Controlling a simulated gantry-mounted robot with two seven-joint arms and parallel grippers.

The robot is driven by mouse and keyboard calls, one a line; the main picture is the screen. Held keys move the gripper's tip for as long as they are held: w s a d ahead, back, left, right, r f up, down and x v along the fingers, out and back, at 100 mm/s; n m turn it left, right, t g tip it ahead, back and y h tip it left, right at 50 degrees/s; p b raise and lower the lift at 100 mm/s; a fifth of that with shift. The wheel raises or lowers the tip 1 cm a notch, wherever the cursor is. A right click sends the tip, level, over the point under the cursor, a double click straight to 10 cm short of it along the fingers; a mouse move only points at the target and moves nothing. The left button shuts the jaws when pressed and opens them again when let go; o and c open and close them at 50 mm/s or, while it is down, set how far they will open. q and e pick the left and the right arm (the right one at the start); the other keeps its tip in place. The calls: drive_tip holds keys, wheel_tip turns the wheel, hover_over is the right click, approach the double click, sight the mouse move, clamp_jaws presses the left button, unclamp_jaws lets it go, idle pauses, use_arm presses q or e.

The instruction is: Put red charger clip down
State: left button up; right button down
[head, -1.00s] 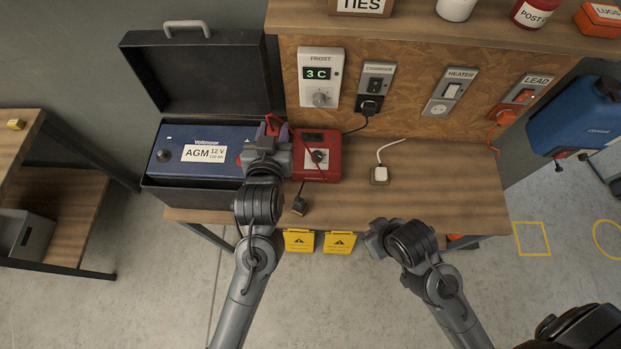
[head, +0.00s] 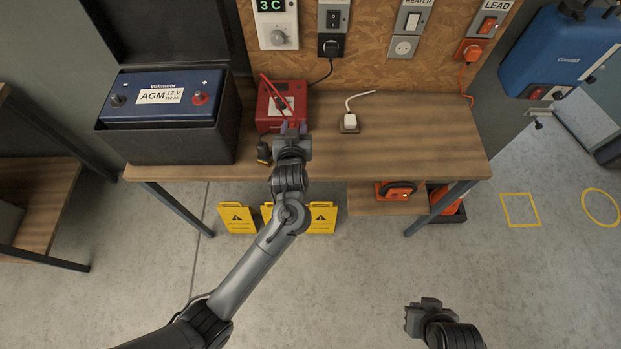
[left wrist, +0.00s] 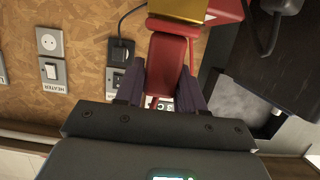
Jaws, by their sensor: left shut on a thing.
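My left gripper (head: 291,132) is in front of the red charger (head: 270,112), above the bench's front edge. In the left wrist view its dark fingers are shut on the red charger clip (left wrist: 170,62), whose brassy jaw (left wrist: 182,8) points away from the palm. In the head view the gripper largely hides the clip against the charger. The blue AGM battery (head: 160,97) stands in its open black case, its red terminal (head: 200,98) bare. A dark clip (head: 263,150) sits at the bench edge, left of the gripper. My right gripper (head: 424,308) is low, away from the bench; its jaws are unclear.
The wooden bench (head: 420,140) is clear on its right, except for a white plug (head: 350,122) with a cable. Switches and sockets line the wall panel. Yellow warning signs (head: 237,217) stand below the bench front. The battery case (head: 180,147) borders the left.

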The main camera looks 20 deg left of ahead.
use_arm(q)
drive_tip(key=shift+w+a+f+b, duration=0.1)
drive_tip(key=shift+a+f+b, duration=0.2)
drive_tip(key=shift+f, duration=0.4)
drive_tip(key=shift+w+a+f+b, duration=0.2)
drive_tip(key=shift+w+f+b, duration=0.15)
drive_tip(key=shift+f, duration=0.2)
drive_tip(key=f, duration=0.3)
drive_tip(key=shift+s, duration=0.2)
drive_tip(key=shift+d+f+b, duration=0.1)
drive_tip(key=shift+f+b, duration=0.4)
drive_tip(key=shift+f, duration=1.6)
use_arm(e)
drive_tip(key=shift+x, duration=1.5)
use_arm(q)
drive_tip(key=shift+f, duration=0.15)
drive_tip(key=o, duration=1.1)
use_arm(e)
drive_tip(key=shift+a, duration=0.15)
